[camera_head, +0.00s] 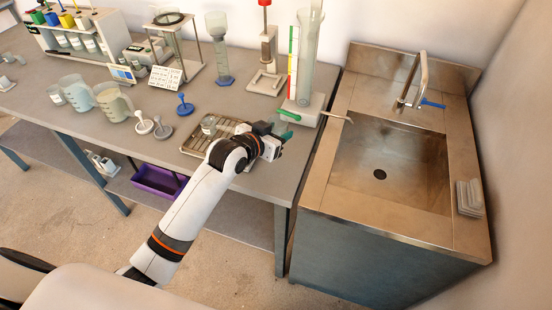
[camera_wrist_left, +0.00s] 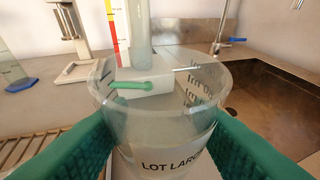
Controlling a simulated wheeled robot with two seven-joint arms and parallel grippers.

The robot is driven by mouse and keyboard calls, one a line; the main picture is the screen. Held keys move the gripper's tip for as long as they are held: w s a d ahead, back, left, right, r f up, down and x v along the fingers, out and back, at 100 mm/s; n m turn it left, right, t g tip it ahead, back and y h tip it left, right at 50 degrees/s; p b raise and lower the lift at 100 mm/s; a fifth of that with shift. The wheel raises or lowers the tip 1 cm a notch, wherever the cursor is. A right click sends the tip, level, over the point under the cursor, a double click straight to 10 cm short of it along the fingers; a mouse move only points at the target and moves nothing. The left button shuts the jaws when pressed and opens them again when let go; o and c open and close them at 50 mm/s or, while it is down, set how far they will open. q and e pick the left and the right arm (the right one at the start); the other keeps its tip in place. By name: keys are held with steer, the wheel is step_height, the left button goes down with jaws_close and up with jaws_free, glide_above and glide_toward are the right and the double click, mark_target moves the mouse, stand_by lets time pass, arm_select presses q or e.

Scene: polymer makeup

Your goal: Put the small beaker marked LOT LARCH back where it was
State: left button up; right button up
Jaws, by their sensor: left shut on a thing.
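The small clear beaker (camera_wrist_left: 160,118) fills the middle of the left wrist view, upright, with black print beginning "LOT LARC" on its front. Green finger pads press it from both sides. My left gripper (camera_head: 279,131) is shut on it at the right end of the bench, just right of the wire tray (camera_head: 192,146) and in front of the tall cylinder's base. In the head view the gripper and wrist mostly hide the beaker. My right gripper is not in view.
A tall cylinder (camera_head: 307,70) with a green tap (camera_head: 289,115) stands close behind the held beaker. The steel sink (camera_head: 390,165) lies to the right.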

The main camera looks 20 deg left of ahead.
arm_select(q)
step_height(320, 180, down, 8)
steer(key=shift+r, duration=0.2)
steer(key=shift+f, duration=0.15)
steer(key=o, duration=1)
steer(key=shift+o, duration=0.2)
steer(key=shift+r, duration=0.2)
steer(key=v, duration=1.2)
steer(key=shift+d, duration=0.1)
